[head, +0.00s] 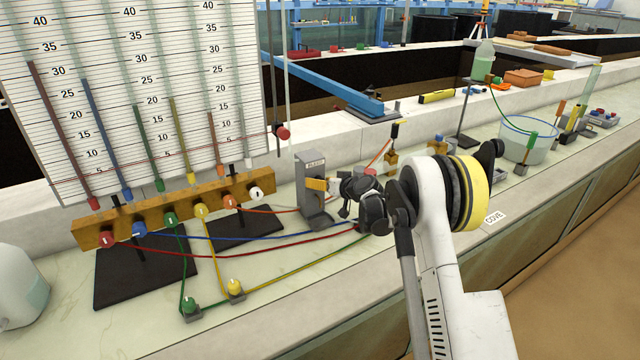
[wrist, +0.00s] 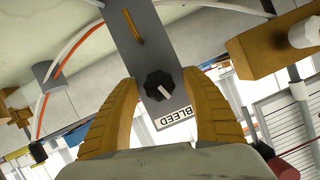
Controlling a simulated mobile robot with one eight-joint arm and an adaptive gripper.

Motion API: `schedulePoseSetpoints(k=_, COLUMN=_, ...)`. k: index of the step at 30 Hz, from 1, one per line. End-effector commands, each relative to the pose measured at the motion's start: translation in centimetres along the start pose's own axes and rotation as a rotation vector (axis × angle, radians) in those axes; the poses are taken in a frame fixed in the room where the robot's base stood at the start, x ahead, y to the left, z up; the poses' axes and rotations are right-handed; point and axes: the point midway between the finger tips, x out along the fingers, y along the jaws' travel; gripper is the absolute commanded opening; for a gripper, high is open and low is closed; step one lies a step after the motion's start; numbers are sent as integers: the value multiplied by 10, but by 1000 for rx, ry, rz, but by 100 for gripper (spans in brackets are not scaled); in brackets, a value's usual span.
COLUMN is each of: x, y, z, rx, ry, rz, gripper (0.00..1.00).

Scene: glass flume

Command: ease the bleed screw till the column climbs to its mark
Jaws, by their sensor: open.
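The bleed screw is a black knob (wrist: 159,85) with a white pointer line, on a grey plate (wrist: 138,40) with an upside-down BLEED label (wrist: 174,119). In the head view the grey bleed stand (head: 312,205) is right of the manometer board (head: 60,110); its knob is hidden there. My gripper (wrist: 158,78) is open, with a yellow finger on each side of the knob and gaps visible between. It also shows at the stand in the head view (head: 318,184). Several coloured columns, including a blue one (head: 105,140), stand at different heights. A red marker (head: 282,132) sits at the board's right.
A wooden manifold (head: 185,208) with several coloured taps stands below the board. Coloured hoses cross the bench toward my arm. A clear tub (head: 527,145) and a bottle stand (head: 468,110) are farther right. The front bench edge is mostly clear.

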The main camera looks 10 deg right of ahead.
Motion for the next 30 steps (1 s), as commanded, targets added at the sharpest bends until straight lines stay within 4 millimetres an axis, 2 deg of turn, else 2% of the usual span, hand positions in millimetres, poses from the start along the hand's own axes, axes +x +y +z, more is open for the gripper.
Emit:
schedulePoseSetpoints(k=1, x=0, y=0, z=0, rx=0, ry=0, rz=0, gripper=54)
schedulePoseSetpoints(k=6, x=0, y=0, z=0, rx=0, ry=0, rz=0, gripper=2)
schedulePoseSetpoints(k=13, x=0, y=1, z=1, rx=19, ry=0, rz=-7, gripper=2)
schedulePoseSetpoints(k=21, x=0, y=2, z=1, rx=308, ry=0, rz=-127, gripper=1)
schedulePoseSetpoints(k=29, x=0, y=0, z=0, rx=321, ry=0, rz=-133, gripper=1)
schedulePoseSetpoints(k=30, x=0, y=0, z=0, rx=321, ry=0, rz=-133, gripper=40)
